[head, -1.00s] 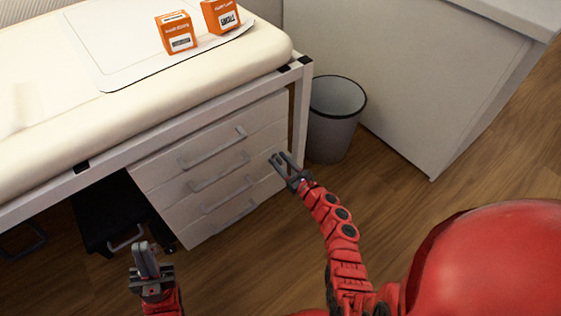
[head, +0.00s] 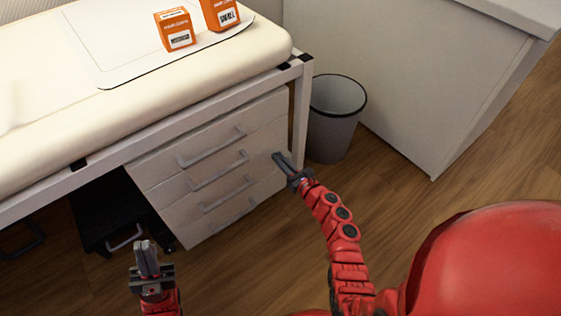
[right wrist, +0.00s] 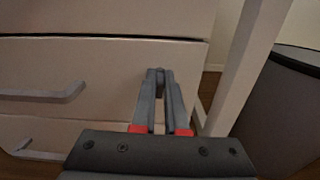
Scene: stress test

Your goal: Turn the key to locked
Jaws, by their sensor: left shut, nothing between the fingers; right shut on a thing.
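My right gripper (head: 284,162) is at the right edge of the white drawer unit (head: 232,150), beside the drawer fronts. In the right wrist view its fingers (right wrist: 161,92) are closed together on a small dark key (right wrist: 160,71), of which only a bit shows at the fingertips. The lock behind it and the angle of the key are hidden by the fingers. My left gripper (head: 147,262) is shut and empty, low at the left in front of the unit.
The white leg (right wrist: 240,70) of the padded table stands just right of my right gripper. A grey bin (head: 334,125) is behind it. Orange boxes (head: 176,32) lie on the tabletop. A black unit (head: 110,218) stands under the table at left.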

